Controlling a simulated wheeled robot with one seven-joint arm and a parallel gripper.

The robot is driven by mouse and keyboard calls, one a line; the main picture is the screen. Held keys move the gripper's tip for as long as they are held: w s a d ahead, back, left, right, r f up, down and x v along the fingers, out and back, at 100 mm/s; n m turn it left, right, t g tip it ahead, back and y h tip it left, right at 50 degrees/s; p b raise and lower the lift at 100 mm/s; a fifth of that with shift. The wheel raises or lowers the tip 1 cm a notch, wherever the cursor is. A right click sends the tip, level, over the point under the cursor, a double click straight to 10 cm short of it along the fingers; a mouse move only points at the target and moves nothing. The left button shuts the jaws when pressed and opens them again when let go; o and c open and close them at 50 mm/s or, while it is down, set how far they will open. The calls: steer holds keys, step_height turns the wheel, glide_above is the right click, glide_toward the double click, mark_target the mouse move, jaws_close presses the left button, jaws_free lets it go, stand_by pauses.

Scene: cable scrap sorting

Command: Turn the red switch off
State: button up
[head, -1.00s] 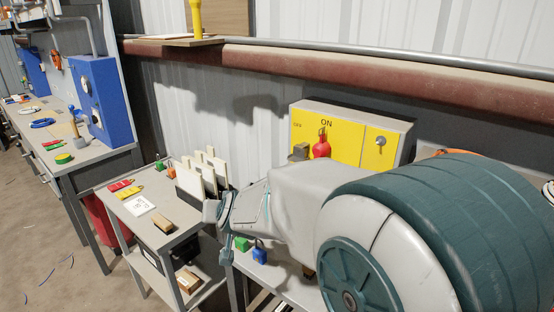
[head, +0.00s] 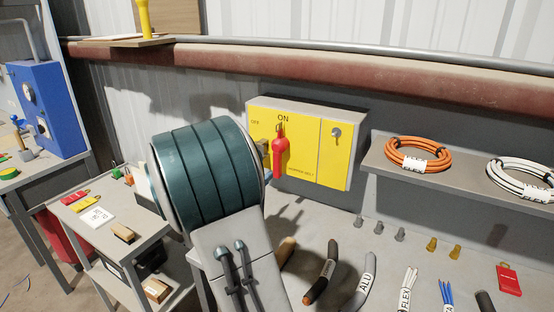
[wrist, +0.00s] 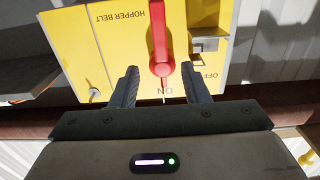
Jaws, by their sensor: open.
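The red switch (head: 280,158) is on the yellow face of a control box (head: 325,150). Its handle lies below the ON label in the head view, with OFF marked to the left. The wrist view shows the panel upside down, and the red handle (wrist: 159,35) runs up from a round hub close to ON. My gripper (wrist: 160,76) is open, with one finger on each side of the hub and visible gaps between. Whether the fingertips touch the panel cannot be told. In the head view my arm hides my gripper.
Below is a grey bench with cable pieces (head: 322,280); a shelf with an orange cable coil (head: 418,155) is to the right.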

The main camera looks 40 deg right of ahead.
mark_target(276, 160)
steer(key=p+x, duration=0.1)
steer(key=x, duration=1)
jaws_close()
